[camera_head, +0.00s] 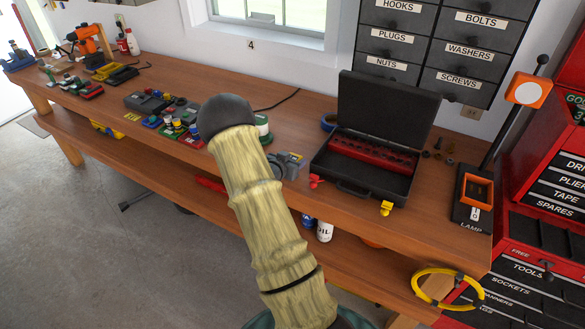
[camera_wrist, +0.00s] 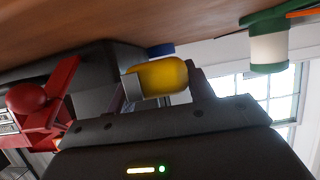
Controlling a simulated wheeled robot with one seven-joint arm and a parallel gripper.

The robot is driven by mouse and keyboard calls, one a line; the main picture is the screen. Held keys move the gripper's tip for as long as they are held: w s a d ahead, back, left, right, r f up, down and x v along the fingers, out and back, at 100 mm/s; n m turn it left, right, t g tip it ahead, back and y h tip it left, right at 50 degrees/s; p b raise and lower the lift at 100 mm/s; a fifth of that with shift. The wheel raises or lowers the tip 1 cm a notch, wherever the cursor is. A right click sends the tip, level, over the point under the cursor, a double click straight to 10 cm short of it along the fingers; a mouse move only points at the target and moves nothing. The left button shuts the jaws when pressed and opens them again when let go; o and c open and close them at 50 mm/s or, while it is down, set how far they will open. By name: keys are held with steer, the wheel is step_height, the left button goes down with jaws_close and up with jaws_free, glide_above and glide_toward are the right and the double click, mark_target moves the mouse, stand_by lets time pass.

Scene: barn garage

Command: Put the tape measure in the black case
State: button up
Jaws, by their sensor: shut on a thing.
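The tape measure shows in the wrist view as a rounded yellow body (camera_wrist: 163,76), with a grey part at its left. My gripper (camera_wrist: 165,84) is shut on it. In the head view my gripper (camera_head: 287,166) is partly hidden behind my arm, just left of the black case, and only a small yellow bit of the tape measure (camera_head: 297,156) shows. The black case (camera_head: 347,187) stands open on the bench, lid raised at the back, with a red slotted insert (camera_head: 372,152) inside. In the wrist view the case (camera_wrist: 95,72) lies behind and left of the gripper.
A small red object (camera_head: 315,181) and a small yellow one (camera_head: 386,208) sit at the case's front. The red one looms at left in the wrist view (camera_wrist: 45,105).

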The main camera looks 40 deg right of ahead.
step_height(320, 180, down, 4)
steer(key=shift+r+p, duration=0.2)
steer(key=shift+p, duration=0.2)
steer(key=shift+f+b, duration=0.3)
steer(key=o, duration=1)
steer(key=shift+r, duration=0.1)
steer(key=shift+o, duration=0.2)
steer(key=shift+p, duration=0.35)
